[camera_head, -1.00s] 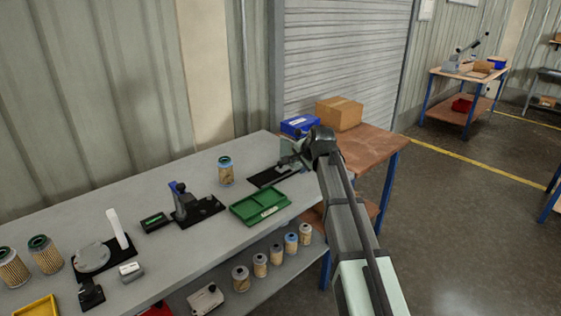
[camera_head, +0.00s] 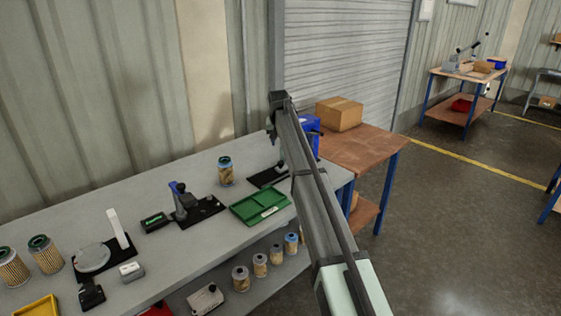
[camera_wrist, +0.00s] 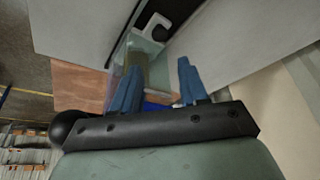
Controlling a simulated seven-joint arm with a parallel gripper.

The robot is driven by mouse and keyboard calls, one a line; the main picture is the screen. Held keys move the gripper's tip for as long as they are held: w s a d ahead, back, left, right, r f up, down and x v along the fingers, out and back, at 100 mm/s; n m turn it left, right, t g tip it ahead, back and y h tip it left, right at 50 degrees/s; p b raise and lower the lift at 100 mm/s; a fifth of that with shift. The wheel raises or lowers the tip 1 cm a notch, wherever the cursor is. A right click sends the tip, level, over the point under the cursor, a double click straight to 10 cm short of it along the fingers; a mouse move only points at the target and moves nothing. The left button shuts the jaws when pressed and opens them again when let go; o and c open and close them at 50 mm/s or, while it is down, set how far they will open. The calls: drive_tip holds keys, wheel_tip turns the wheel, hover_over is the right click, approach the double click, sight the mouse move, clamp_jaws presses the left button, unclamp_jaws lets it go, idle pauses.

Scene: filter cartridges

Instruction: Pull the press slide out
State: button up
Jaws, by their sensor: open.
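A black base plate (camera_head: 268,176) lies at the far right end of the grey bench, partly hidden by my arm. In the wrist view, a pale hook-shaped handle (camera_wrist: 154,27) shows at a dark plate's edge, beside a greenish see-through block (camera_wrist: 150,55). I take this to be the press slide, but cannot be sure. My gripper (camera_wrist: 157,66) has two blue fingers apart, with nothing held between them. The handle lies beyond the fingertips, apart from them. In the head view my gripper (camera_head: 271,134) is above the bench's far right end, small and partly hidden.
A green tray (camera_head: 244,213), a filter cartridge (camera_head: 225,172) and a blue-handled fixture (camera_head: 181,202) stand on the bench near the plate. A blue bin (camera_head: 313,132) and a cardboard box (camera_head: 339,113) are on the wooden table at right. Bare bench lies between.

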sight(281, 162)
drive_tip(key=x, duration=1.3)
clamp_jaws()
